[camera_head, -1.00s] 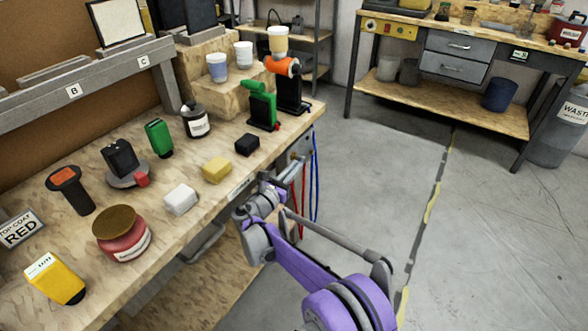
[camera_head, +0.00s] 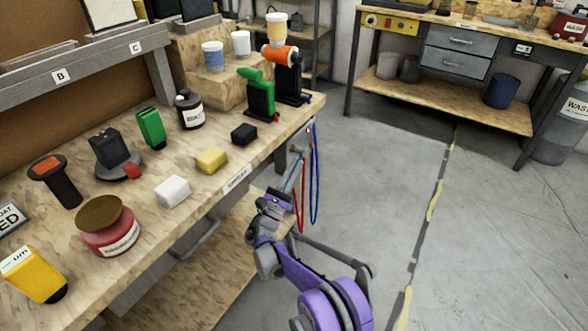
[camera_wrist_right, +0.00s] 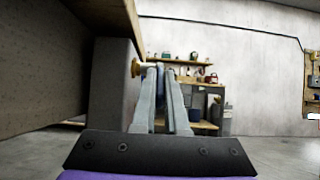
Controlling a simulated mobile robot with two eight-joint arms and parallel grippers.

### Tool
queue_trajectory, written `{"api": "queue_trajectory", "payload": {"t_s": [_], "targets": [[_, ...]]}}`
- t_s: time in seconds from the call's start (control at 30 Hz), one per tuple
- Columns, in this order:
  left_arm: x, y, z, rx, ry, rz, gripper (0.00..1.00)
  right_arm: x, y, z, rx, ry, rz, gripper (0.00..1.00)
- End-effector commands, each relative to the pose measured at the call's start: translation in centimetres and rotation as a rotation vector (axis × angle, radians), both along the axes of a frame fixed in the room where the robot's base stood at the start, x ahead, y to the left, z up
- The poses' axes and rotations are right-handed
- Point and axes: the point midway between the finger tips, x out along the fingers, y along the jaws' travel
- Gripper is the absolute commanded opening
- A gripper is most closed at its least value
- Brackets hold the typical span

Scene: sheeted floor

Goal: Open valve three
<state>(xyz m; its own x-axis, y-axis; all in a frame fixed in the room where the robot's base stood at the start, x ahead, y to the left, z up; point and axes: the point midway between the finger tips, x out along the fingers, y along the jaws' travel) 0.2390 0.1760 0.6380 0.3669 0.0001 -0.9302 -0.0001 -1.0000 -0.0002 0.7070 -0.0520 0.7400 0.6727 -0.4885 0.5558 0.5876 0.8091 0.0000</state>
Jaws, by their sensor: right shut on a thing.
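My right gripper (camera_head: 301,160) reaches up beside the right end of the workbench, close to the hanging red and blue hoses. The right wrist view shows its two grey fingers (camera_wrist_right: 160,72) drawn together at the tips, shut on a small valve part. A brass-coloured valve fitting (camera_wrist_right: 136,68) sticks out from the grey bench leg, just left of the fingertips. The fingers hide most of what they hold. No number on the valve can be read. My left gripper is not in view.
The workbench (camera_head: 225,192) carries several tools, tins and cups. A red hose (camera_head: 299,195) and a blue hose (camera_head: 314,180) hang beside my gripper. A second bench (camera_head: 440,90) with drawers stands at the back. The floor between (camera_head: 390,170) is clear.

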Motion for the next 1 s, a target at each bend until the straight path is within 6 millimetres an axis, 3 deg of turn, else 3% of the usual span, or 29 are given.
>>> {"api": "queue_trajectory", "payload": {"t_s": [0.53, 0.57, 0.7, 1.0], "targets": [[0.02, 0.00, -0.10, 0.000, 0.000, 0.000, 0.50, 0.06, -0.07, -0.18, -0.018, -0.025, -0.001, 0.00], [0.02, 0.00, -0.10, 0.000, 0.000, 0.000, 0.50, 0.06, -0.06, -0.17, -0.018, -0.025, -0.001, 0.15], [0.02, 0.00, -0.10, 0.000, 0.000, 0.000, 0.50, 0.07, -0.06, -0.17, -0.018, -0.025, 0.000, 0.40], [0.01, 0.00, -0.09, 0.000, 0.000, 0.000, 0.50, 0.01, -0.01, -0.21, -0.018, -0.024, 0.000, 0.41]]}}
